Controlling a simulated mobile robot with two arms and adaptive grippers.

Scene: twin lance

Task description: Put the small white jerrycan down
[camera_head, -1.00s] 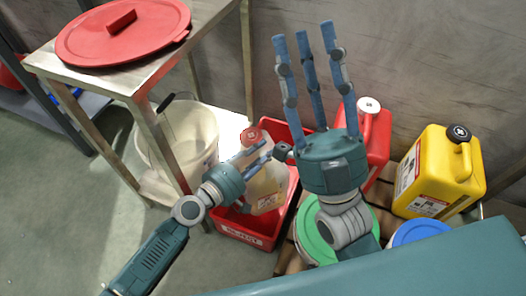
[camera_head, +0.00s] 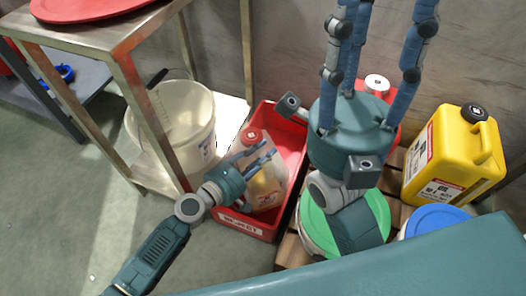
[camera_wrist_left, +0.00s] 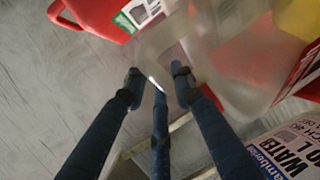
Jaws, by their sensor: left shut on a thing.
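The small white jerrycan (camera_head: 266,187) is translucent, with a red cap and a label with red and yellow. It is upright in the head view, over or inside the red crate (camera_head: 291,150); I cannot tell whether it touches the crate floor. My left gripper (camera_head: 266,155) is shut on its upper part, hiding some of it. A translucent body, probably the jerrycan (camera_wrist_left: 226,65), fills the upper right of the left wrist view, beside the left fingers (camera_wrist_left: 158,82). My right gripper (camera_head: 376,18) points up with spread fingers and nothing between them; its tips are cut off.
A white bucket (camera_head: 185,125) stands left of the crate, on the low shelf of a metal table (camera_head: 95,38) with a red lid (camera_head: 85,8). Right are a yellow jerrycan (camera_head: 452,160), a partly hidden red jerrycan (camera_head: 377,83), and green-lidded (camera_head: 375,215) and blue-lidded (camera_head: 433,218) containers.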

